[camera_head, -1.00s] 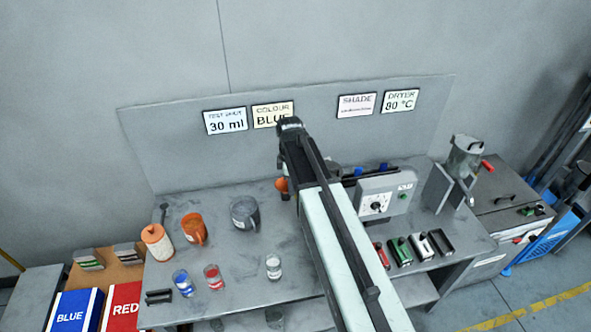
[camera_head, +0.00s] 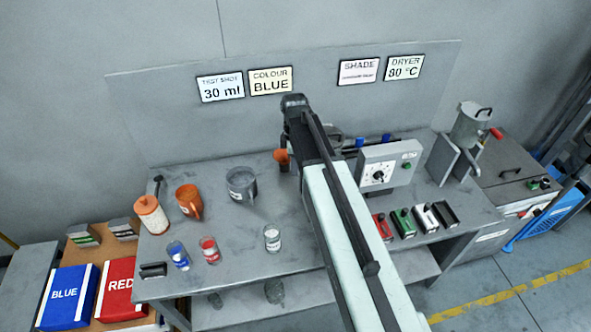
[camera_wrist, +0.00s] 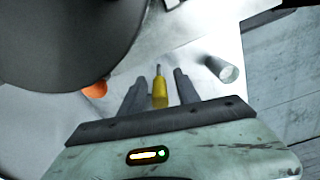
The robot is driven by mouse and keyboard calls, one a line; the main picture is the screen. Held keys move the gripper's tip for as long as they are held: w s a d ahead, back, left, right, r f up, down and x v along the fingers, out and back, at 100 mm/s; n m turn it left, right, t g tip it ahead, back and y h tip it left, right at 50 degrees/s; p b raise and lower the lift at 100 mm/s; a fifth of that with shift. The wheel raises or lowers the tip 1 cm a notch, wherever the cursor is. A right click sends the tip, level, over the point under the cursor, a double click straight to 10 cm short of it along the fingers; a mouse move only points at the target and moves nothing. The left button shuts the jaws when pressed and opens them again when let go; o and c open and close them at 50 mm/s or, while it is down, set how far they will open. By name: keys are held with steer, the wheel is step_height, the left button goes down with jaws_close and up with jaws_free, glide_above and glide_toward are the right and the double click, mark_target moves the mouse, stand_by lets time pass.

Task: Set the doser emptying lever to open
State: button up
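In the wrist view a short yellow handle with a thin grey tip (camera_wrist: 159,90) stands between the two dark fingers of my gripper (camera_wrist: 158,88). It looks like the emptying lever. The fingers are apart, one on each side of it, with narrow gaps showing. Whether the lever is set to open or closed I cannot tell. A large dark grey round body (camera_wrist: 60,40), perhaps the doser, fills the upper left of the wrist view, with an orange part (camera_wrist: 95,89) at its lower edge. In the head view my arm hides the lever and most of the doser; an orange part (camera_head: 281,156) shows beside the arm.
A grey cylinder (camera_wrist: 222,68) is right of my fingers. On the bench (camera_head: 225,255) stand an orange jug (camera_head: 188,200), a grey jug (camera_head: 241,184) and several small cups to the left. A dial box (camera_head: 388,165) and several coloured blocks are right of my arm.

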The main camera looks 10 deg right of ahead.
jaws_close()
stand_by(1.4)
